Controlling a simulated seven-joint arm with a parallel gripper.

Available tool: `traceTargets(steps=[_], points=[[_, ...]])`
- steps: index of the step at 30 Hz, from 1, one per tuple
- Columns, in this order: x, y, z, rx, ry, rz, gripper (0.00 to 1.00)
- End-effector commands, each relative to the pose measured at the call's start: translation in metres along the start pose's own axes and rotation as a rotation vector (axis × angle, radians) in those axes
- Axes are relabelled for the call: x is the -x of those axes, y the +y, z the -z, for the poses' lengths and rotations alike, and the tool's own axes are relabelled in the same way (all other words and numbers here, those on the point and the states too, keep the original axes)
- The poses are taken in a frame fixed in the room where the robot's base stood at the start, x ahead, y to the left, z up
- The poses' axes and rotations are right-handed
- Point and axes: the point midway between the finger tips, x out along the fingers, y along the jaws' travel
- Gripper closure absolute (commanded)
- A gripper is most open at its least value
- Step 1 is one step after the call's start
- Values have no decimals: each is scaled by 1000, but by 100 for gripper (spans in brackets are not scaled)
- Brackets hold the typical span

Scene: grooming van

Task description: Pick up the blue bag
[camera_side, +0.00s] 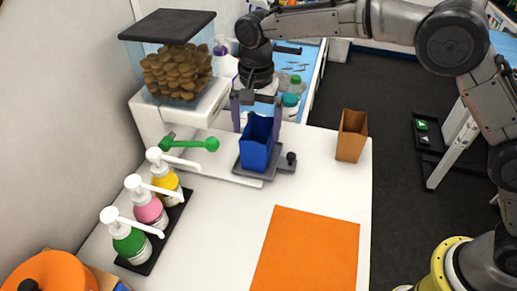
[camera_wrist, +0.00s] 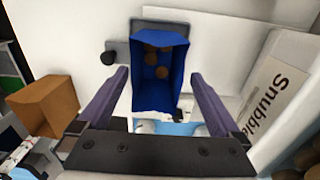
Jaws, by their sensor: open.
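The blue bag (camera_side: 257,143) stands upright and open-topped on a small dark grey plate (camera_side: 283,166) below the treat dispenser. In the wrist view the blue bag (camera_wrist: 159,75) has several round brown treats (camera_wrist: 158,62) inside. My gripper (camera_side: 254,105) is above and behind the bag in the side view, pointing down, with its purple fingers apart. In the wrist view my gripper (camera_wrist: 161,88) has one finger on each side of the bag, with gaps on both sides. Nothing is held.
The dispenser (camera_side: 178,70) full of brown treats stands at left, with a green lever (camera_side: 198,144). A brown bag (camera_side: 351,136) stands to the right of the blue bag. Several pump bottles (camera_side: 150,210) stand in a black tray at left. An orange mat (camera_side: 305,250) lies in front.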

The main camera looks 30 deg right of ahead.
Motion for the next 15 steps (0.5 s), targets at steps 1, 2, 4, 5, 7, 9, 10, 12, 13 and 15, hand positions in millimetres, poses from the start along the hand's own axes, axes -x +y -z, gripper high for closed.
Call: traceTargets(steps=[1, 2, 4, 5, 7, 9, 10, 12, 13, 15], points=[[-6, 2, 0, -1, -2, -5, 0], [-10, 3, 1, -1, -2, -6, 0], [-21, 4, 2, -1, -2, -6, 0], [-25, 5, 2, -1, -2, -5, 0], [-35, 5, 3, 0, -1, -4, 0], [-42, 5, 3, 0, -2, -4, 0], [-45, 5, 3, 0, -1, -4, 0], [-48, 4, 3, 0, -1, -3, 0], [-49, 4, 3, 0, -1, -2, 0], [-49, 4, 3, 0, -1, -2, 0]])
